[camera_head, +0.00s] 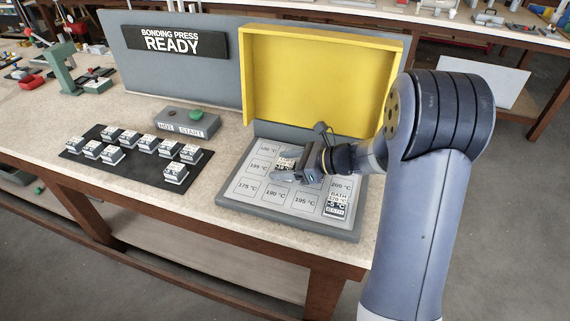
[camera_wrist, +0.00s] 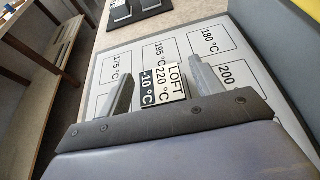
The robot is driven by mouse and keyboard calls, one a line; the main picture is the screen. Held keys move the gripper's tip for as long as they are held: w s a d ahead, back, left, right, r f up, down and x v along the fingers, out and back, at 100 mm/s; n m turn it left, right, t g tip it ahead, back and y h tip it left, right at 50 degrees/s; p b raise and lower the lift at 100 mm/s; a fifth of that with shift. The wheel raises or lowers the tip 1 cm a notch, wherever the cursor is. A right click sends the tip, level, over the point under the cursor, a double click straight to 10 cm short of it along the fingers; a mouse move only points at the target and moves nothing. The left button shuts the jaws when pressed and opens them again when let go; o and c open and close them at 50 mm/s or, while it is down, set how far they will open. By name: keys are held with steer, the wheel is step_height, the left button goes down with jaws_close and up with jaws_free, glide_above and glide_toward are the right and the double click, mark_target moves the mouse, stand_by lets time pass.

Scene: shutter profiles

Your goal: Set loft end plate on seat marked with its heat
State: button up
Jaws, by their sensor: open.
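The loft end plate (camera_wrist: 162,84), a small block labelled LOFT, 220 °C and -10 °C, is on the seat board (camera_head: 230,196) near its middle. It also shows in the head view (camera_head: 286,162), partly covered by my gripper. My gripper (camera_head: 290,174) is open over the board. In the wrist view its two fingers (camera_wrist: 163,92) are on either side of the loft plate, with a gap at the left finger. The marking under the plate is hidden. Visible seats include 175 °C (camera_wrist: 122,66), 195 °C (camera_wrist: 157,51), 180 °C (camera_wrist: 211,39) and 200 °C (camera_wrist: 234,70).
A BATH plate (camera_head: 336,204) sits at the board's front right. A dark mat (camera_head: 131,162) with several similar plates lies left. A HOT/START box (camera_head: 187,122) stands behind. The yellow press cover (camera_head: 318,80) rises at the board's back. A READY sign (camera_head: 174,41) hangs behind.

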steer(key=v, duration=1.2)
steer(key=shift+r, duration=0.1)
stand_by(0.7)
